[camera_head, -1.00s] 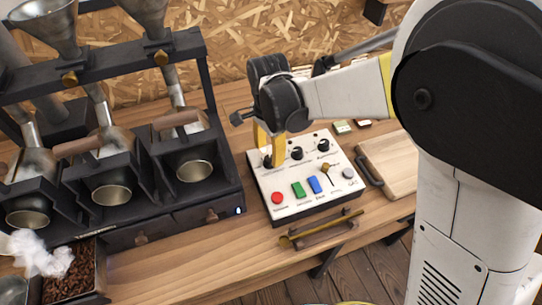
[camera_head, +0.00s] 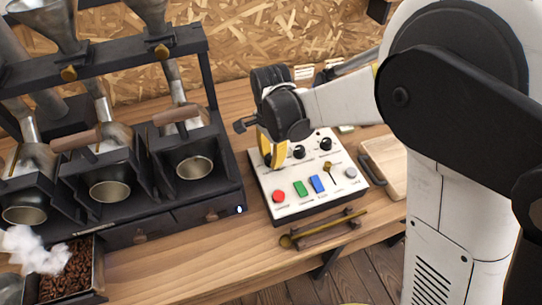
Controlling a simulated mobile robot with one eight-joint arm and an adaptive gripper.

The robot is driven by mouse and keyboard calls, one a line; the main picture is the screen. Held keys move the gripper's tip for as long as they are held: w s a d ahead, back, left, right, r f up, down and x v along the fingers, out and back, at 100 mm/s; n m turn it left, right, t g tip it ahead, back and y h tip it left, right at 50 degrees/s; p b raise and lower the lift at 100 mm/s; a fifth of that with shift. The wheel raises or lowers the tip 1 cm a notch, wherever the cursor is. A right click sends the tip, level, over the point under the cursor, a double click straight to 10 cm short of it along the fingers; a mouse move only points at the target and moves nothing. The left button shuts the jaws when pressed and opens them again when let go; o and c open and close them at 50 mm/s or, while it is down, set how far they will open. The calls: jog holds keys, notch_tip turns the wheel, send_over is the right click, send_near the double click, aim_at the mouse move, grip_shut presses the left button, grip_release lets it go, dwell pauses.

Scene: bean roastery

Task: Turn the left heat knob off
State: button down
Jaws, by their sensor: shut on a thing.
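A white control box (camera_head: 271,186) stands on the wooden bench. It has a row of black knobs at the back and coloured buttons and a small lever in front. My gripper (camera_head: 271,163) points down at the back left of the box, its yellow fingers shut on the left heat knob (camera_head: 266,159). The knob is mostly hidden by the fingers, and its pointer cannot be read. The middle knob (camera_head: 299,152) and the right knob (camera_head: 325,144) stand clear of the fingers, to their right.
A black roaster (camera_head: 125,180) with several metal drums stands left of the box. A wooden board (camera_head: 388,170) lies at right. A brass scoop (camera_head: 320,232) rests on a holder in front. A bin of beans (camera_head: 78,265) with steam stands front left.

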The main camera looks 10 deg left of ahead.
jog(key=n, duration=0.6)
jog(key=n+p, duration=0.1)
jog(key=n, duration=1.1)
jog(key=shift+n, duration=2.9)
jog(key=c, duration=1)
grip_release()
jog(key=shift+c, duration=0.2)
